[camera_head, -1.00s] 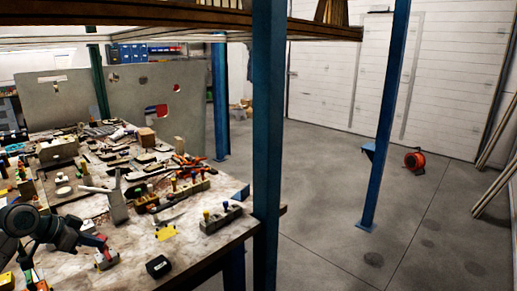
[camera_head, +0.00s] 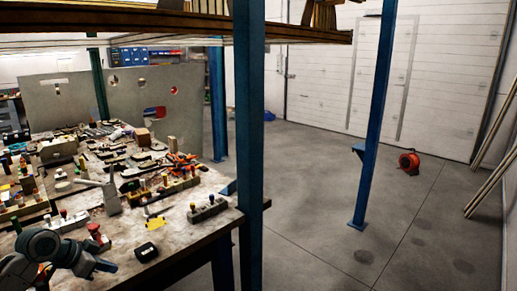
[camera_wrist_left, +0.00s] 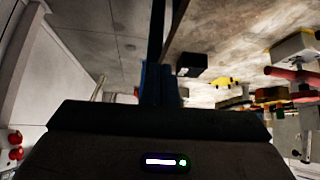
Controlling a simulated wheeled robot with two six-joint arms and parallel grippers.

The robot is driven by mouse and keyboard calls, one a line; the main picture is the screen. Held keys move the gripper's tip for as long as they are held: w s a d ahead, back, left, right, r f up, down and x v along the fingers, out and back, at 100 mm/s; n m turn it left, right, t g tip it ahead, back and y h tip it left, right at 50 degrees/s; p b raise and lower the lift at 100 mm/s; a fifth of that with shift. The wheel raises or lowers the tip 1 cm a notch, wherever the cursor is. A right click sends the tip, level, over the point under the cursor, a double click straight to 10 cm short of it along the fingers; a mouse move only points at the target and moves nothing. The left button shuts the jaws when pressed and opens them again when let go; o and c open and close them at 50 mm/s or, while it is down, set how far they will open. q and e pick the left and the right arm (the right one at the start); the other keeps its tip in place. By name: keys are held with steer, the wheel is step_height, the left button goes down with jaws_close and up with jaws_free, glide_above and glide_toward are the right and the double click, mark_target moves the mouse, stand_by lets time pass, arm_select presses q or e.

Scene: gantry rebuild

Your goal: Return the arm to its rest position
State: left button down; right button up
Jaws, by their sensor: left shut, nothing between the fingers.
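My left arm (camera_head: 45,246) comes in at the lower left of the head view. Its gripper (camera_head: 107,266) is shut and empty, beside the near edge of the cluttered workbench (camera_head: 180,232). The left wrist view shows the dark gripper body (camera_wrist_left: 160,130) across the bottom; its fingertips cannot be made out there. That view shows the bench top at upper right, turned over. My right gripper is not in view.
A small black box (camera_head: 146,251) and a block with coloured-handled tools (camera_head: 207,210) lie near the bench edge. A blue post (camera_head: 249,150) stands beside the bench. Open floor (camera_head: 320,200) lies to the right, with a red reel (camera_head: 409,162) farther back.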

arm_select(q)
steer(key=s+d+f+g+y, duration=0.2)
steer(key=s+d+f, duration=1.05)
steer(key=f, duration=0.25)
steer(key=s+d+f+n+y, duration=0.1)
steer(key=s+d+n+y, duration=0.15)
steer(key=s, duration=0.75)
steer(key=s+d+f+n+y, duration=0.1)
steer(key=s+d+n, duration=0.2)
steer(key=s, duration=0.7)
step_height(320, 180, down, 30)
steer(key=a+g, duration=0.2)
steer(key=a, duration=0.1)
steer(key=s+f+g, duration=0.1)
steer(key=s+f, duration=1.6)
steer(key=f, duration=0.2)
steer(key=shift+s+a+n, duration=0.35)
steer(key=shift+a, duration=0.1)
